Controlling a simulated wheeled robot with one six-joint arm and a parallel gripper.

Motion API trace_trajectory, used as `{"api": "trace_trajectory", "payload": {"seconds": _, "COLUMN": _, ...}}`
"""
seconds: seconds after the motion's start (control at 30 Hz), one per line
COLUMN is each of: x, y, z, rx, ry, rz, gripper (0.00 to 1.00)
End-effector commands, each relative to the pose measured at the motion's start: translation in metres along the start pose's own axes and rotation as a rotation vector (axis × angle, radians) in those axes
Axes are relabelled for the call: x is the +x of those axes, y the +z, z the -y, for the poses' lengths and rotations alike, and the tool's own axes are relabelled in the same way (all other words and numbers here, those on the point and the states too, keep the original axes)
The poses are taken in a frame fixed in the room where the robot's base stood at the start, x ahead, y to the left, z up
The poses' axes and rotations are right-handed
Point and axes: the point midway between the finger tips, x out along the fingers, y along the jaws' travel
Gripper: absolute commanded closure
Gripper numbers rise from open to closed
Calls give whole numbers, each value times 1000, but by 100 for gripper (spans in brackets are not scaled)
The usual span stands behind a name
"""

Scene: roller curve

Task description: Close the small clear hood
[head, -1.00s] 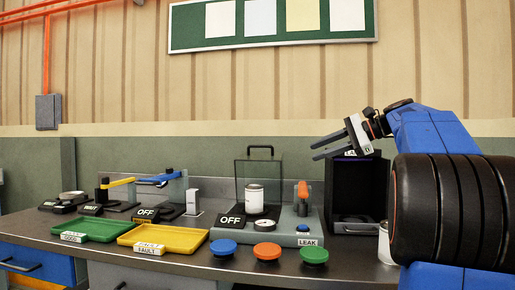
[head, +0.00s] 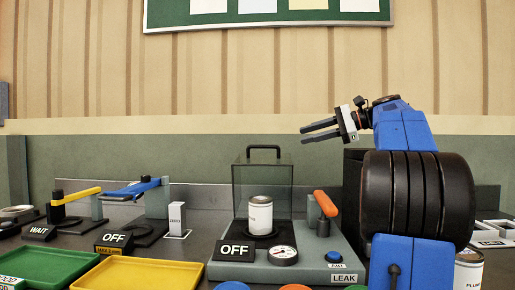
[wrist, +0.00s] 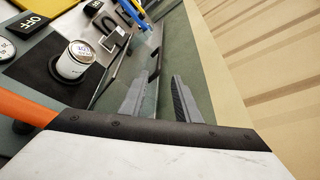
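The small clear hood (head: 251,187) has dark edges and a black handle (head: 263,149) on top in the head view. It appears to stand upright behind a white can (head: 260,215) on the grey LEAK station. In the wrist view the hood's clear panel and handle (wrist: 155,63) lie beyond the can (wrist: 76,61), whose top is uncovered. My gripper (head: 303,134) is open and empty, pointing left, above and to the right of the hood. Its two spread fingers show in the wrist view (wrist: 157,98); neither visibly touches the handle.
An orange lever (head: 326,203), a gauge (head: 283,256), an OFF sign (head: 235,250) and a blue button (head: 334,256) are on the station. A dark box (head: 352,185) stands behind my arm. Yellow (head: 146,274) and green (head: 46,266) trays lie left. The air above the hood is clear.

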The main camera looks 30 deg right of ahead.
Motion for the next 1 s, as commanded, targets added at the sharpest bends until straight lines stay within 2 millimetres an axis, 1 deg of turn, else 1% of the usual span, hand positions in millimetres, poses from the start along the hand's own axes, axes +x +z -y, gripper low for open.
{"api": "trace_trajectory", "payload": {"seconds": 0.17, "x": 18, "y": 1, "z": 0, "rx": 0, "ry": 2, "rz": 2, "gripper": 71}}
{"api": "trace_trajectory", "payload": {"seconds": 0.8, "x": 123, "y": 1, "z": -1, "rx": -1, "ry": 2, "rz": 3, "gripper": 71}}
{"api": "trace_trajectory", "payload": {"seconds": 1.0, "x": 152, "y": 1, "z": -1, "rx": 0, "ry": 2, "rz": 2, "gripper": 71}}
